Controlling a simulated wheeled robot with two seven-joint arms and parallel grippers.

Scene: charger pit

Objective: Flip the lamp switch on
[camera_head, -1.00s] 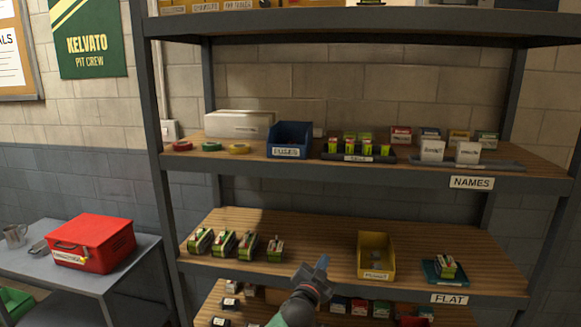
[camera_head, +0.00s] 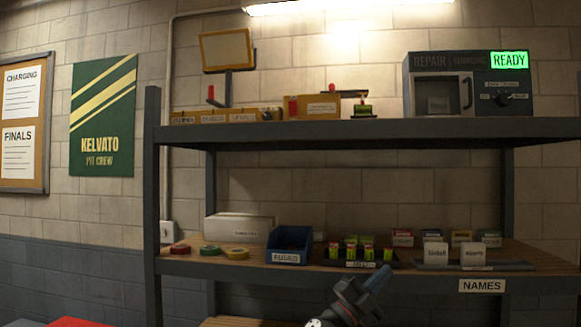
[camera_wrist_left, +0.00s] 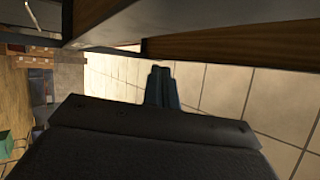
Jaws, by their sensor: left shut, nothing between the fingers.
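My left gripper (camera_head: 374,281) is shut and empty, in front of the middle shelf's edge at the lower middle of the head view. A panel in a yellow frame (camera_head: 227,50), perhaps the lamp, stands dark on a post on the top shelf. Below it is a yellow box (camera_head: 225,115) with labels and a red lever (camera_head: 211,92). I cannot tell for sure which part is the lamp switch. My gripper is apart from these and lower. My right gripper is not in view.
A grey repair and charging unit (camera_head: 468,84) with a lit READY sign stands on the top shelf at right. The top shelf's front edge (camera_head: 370,131) lies above my gripper. Blue bin (camera_head: 290,246), tape rolls (camera_head: 209,249) and small boxes fill the shelf below.

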